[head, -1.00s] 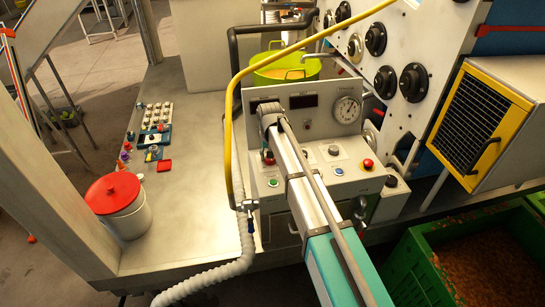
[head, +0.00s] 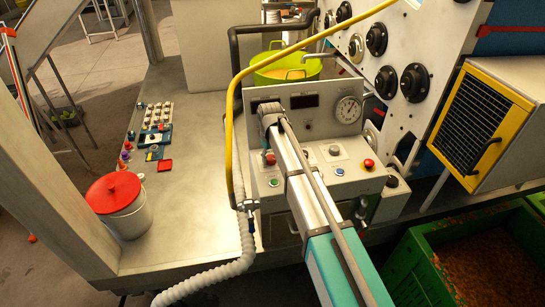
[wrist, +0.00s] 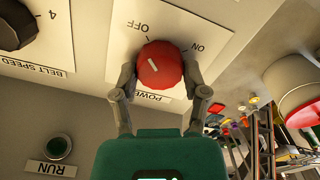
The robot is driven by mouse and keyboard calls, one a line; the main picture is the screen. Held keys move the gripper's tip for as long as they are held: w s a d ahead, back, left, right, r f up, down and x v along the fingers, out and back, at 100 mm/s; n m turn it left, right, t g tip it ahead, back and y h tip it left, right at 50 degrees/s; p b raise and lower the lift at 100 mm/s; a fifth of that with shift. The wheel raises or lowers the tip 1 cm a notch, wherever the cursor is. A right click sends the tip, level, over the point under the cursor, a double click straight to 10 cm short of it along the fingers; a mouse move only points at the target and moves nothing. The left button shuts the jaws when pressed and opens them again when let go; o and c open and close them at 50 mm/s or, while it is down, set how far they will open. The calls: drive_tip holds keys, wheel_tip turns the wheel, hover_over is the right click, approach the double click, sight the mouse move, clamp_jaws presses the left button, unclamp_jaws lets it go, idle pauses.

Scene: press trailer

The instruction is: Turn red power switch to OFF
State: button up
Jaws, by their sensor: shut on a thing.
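The red power switch (wrist: 161,68) is a round knob with a white mark on its face. It sits on a white label plate (wrist: 205,22) reading OFF, ON and POWER. The mark lies slanted, left of the knob's middle; I cannot tell which word it points to. My gripper (wrist: 160,84) is shut on the knob, one finger on each side. In the head view the red switch (head: 270,159) shows on the left of the control panel (head: 345,185), with my gripper (head: 267,148) at it, partly hidden by my arm.
The black belt speed knob (wrist: 12,25) and green RUN button (wrist: 58,148) are nearby in the wrist view. A red mushroom button (head: 369,164) is on the panel's right. A red-lidded bucket (head: 118,205) stands on the bench.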

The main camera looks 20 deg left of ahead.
drive_tip(key=shift+d, duration=0.2)
drive_tip(key=o, duration=1.1)
drive_tip(key=shift+o, duration=0.3)
drive_tip(key=shift+a, duration=0.1)
drive_tip(key=shift+r, duration=0.15)
